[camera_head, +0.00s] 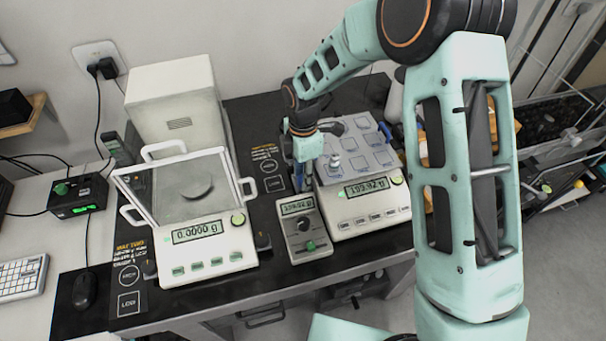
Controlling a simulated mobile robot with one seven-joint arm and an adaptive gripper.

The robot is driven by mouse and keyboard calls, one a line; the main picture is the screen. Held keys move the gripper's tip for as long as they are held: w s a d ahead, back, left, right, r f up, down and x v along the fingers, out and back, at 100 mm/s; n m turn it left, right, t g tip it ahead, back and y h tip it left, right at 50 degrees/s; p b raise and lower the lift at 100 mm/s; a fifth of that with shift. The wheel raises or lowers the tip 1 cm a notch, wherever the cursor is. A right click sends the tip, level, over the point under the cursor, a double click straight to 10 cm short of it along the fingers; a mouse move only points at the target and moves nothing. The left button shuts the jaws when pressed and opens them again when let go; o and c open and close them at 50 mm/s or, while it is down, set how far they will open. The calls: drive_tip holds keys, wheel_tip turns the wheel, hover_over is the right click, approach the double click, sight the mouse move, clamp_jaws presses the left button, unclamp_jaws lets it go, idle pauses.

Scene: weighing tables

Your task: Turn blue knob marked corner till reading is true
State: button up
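The right balance (371,222) has a flat pan (372,150) with several outlined squares. Its display (366,187) looks like about 193.92 g, with small digits. A small metal weight (334,163) stands on the pan's left side. My gripper (301,184) points down at the left edge of this balance, between it and the black table top. A blue part shows at my wrist there. I cannot make out a blue knob or its mark; that corner is hidden behind my gripper. The fingers are too small to tell whether they are open or shut.
A grey handheld unit (304,242) with a black dial and a display stands just in front of my gripper. The left balance (203,262) with a draft shield reads 0.0000 g. A white box (176,97) stands behind it. Black table (262,203) shows between the balances.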

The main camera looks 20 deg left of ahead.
wheel_tip(320, 180, up, 12)
idle(0.5)
idle(0.3)
